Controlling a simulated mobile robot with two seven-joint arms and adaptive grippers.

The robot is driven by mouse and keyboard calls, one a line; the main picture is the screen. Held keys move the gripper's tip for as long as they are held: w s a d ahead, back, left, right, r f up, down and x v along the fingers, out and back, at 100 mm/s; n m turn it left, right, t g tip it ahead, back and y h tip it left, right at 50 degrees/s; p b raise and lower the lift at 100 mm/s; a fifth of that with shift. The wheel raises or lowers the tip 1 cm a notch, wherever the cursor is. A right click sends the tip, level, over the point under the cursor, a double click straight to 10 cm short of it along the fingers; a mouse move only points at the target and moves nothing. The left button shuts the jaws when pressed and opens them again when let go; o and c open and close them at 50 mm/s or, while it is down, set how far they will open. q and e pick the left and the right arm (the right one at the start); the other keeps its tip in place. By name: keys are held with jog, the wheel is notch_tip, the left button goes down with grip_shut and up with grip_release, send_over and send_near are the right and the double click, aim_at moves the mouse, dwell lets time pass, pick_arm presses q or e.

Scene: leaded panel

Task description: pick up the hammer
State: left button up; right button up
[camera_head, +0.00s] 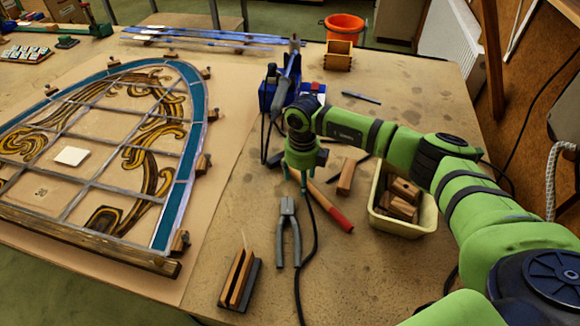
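A hammer (335,213) lies on the workbench, with its red grip toward the lower right. Its handle runs up and left to my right gripper. The hammer's head is mostly hidden behind the gripper, so I cannot make it out clearly. My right gripper (298,183) points down over the upper end of the handle. Its fingertips look apart, and it does not appear to hold anything. Whether a finger touches the handle I cannot tell. My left gripper is not in view.
Pliers (288,230) and a slotted wooden block (239,280) lie in front. A cream bin (403,226) with wood blocks stands right, below my arm. A blue tool stand (281,92) with a cable is behind. The leaded panel (100,150) fills the left.

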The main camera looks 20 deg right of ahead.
grip_shut()
jog(key=shift+r, duration=0.1)
jog(key=shift+r, duration=0.15)
